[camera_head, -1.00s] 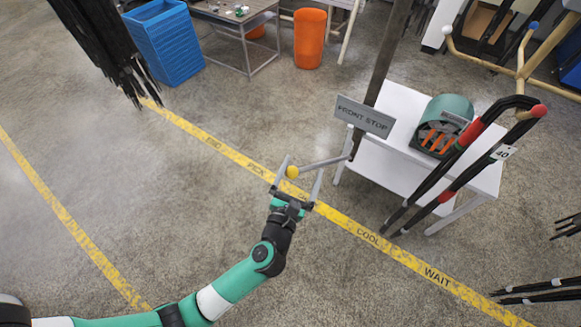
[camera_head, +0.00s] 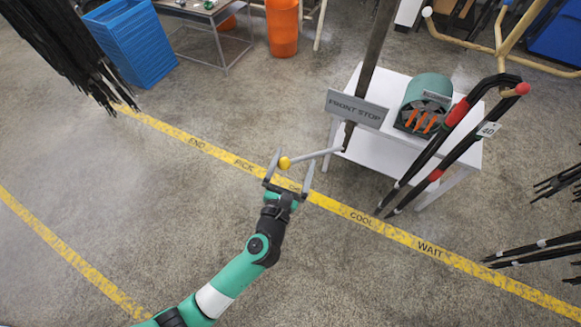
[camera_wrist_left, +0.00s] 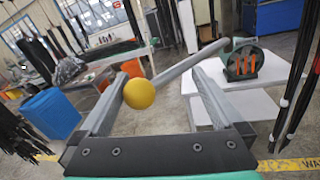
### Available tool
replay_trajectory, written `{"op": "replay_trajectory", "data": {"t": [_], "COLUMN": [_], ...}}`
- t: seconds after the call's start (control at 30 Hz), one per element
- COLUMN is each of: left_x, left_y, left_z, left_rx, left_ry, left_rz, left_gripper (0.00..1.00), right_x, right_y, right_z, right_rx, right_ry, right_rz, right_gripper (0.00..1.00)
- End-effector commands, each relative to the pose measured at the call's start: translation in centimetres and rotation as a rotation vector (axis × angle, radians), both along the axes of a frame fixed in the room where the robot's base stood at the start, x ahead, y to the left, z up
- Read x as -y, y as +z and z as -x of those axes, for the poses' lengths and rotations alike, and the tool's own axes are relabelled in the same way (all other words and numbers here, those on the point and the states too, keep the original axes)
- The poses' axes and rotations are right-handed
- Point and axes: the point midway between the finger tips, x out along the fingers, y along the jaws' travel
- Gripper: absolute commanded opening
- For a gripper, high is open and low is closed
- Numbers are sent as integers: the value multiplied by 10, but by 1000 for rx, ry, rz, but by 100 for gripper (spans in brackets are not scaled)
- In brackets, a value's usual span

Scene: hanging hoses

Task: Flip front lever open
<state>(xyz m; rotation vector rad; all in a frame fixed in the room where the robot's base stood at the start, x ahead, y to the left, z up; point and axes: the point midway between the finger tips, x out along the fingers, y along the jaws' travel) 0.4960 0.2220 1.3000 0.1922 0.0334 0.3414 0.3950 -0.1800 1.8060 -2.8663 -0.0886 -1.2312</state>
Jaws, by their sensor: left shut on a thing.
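The front lever (camera_head: 322,154) is a grey rod with a yellow ball knob (camera_head: 285,163) at its free end. It runs from the dark post below the "FRONT STOP" sign (camera_head: 357,108) toward the lower left. My right gripper is out of view.
A white table (camera_head: 368,152) with a green machine (camera_head: 424,103) stands behind the post. Black hoses with red bands (camera_head: 450,125) hang to the right. More black hoses (camera_head: 65,55) hang at upper left, near a blue bin (camera_head: 130,45). The floor around my left arm is clear.

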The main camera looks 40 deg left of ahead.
Motion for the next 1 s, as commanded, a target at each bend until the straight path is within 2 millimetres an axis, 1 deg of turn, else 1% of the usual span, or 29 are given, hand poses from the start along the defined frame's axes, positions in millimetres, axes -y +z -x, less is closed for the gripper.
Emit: {"op": "replay_trajectory", "data": {"t": [0.03,0.07,0.17,0.27,0.37,0.6,0.7,0.83,1.0], "left_x": [-10,-10,-9,-5,2,27,34,39,40], "left_y": [-7,-7,-7,-8,-9,-10,-9,-7,-6], "left_z": [-1,-1,1,10,28,86,105,120,124], "left_rx": [-17,-17,-17,-19,-19,-18,-17,-14,-15], "left_ry": [33,33,32,29,24,6,1,0,2], "left_rz": [8,8,8,9,8,4,2,2,2], "left_gripper": [79,74,73,73,73,73,73,73,73], "right_x": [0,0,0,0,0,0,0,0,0], "right_y": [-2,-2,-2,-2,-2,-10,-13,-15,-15], "right_z": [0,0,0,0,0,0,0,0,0], "right_rx": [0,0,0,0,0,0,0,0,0], "right_ry": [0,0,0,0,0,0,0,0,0], "right_rz": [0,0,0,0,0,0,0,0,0], "right_gripper": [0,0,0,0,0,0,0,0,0]}}
